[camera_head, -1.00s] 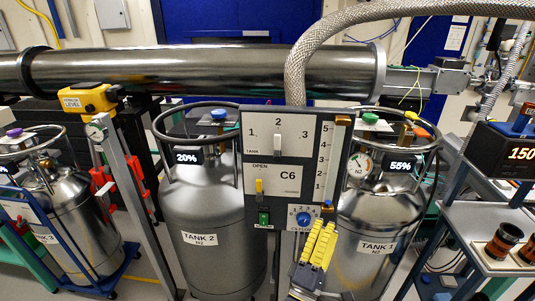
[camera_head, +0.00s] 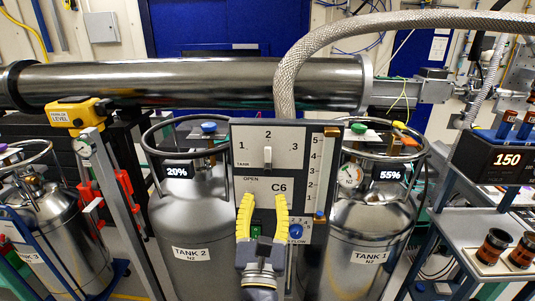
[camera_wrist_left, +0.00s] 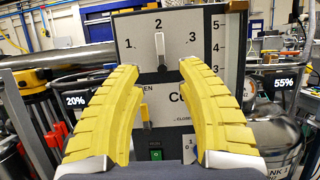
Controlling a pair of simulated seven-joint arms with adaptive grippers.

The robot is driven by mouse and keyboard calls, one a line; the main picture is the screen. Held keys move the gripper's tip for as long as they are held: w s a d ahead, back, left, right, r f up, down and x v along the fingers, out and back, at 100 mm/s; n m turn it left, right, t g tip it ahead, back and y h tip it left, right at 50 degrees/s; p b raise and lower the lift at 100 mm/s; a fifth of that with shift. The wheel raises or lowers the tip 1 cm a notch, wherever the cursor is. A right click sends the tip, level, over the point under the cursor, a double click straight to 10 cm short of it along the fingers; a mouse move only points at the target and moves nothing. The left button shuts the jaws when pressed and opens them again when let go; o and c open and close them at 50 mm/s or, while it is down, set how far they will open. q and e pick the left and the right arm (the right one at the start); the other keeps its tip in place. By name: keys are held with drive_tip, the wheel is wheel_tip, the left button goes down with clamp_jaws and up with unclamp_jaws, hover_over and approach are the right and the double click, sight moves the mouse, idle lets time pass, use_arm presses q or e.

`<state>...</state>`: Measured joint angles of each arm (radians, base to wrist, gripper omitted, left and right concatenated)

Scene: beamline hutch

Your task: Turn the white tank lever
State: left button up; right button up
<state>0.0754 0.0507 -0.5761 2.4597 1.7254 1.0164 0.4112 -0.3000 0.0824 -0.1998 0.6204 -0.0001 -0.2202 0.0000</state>
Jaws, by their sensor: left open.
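The white tank lever (camera_head: 267,157) is on the upper part of the C6 control panel (camera_head: 262,139). It stands upright below the number 2, between 1 and 3. It also shows in the left wrist view (camera_wrist_left: 161,60), between and just beyond the yellow fingertips. My left gripper (camera_head: 263,199) is open and empty in front of the panel, its fingertips below the lever in the head view. Its fingers partly cover the panel's lower half, including the yellow open/close lever, which shows in the left wrist view (camera_wrist_left: 145,114). My right gripper is not in view.
Tank 2 (camera_head: 188,220) stands left of the panel and tank 1 (camera_head: 366,225) right. A braided hose (camera_head: 287,82) arches above the panel, near the long steel pipe (camera_head: 190,82). A cart with a 150 display (camera_head: 507,160) stands at the right.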

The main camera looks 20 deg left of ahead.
sight(268, 155)
use_arm(q)
drive_tip(key=x, duration=1.4)
drive_tip(key=shift+c, duration=0.3)
drive_tip(key=shift+s, duration=0.1)
clamp_jaws()
drive_tip(key=shift+r, duration=0.1)
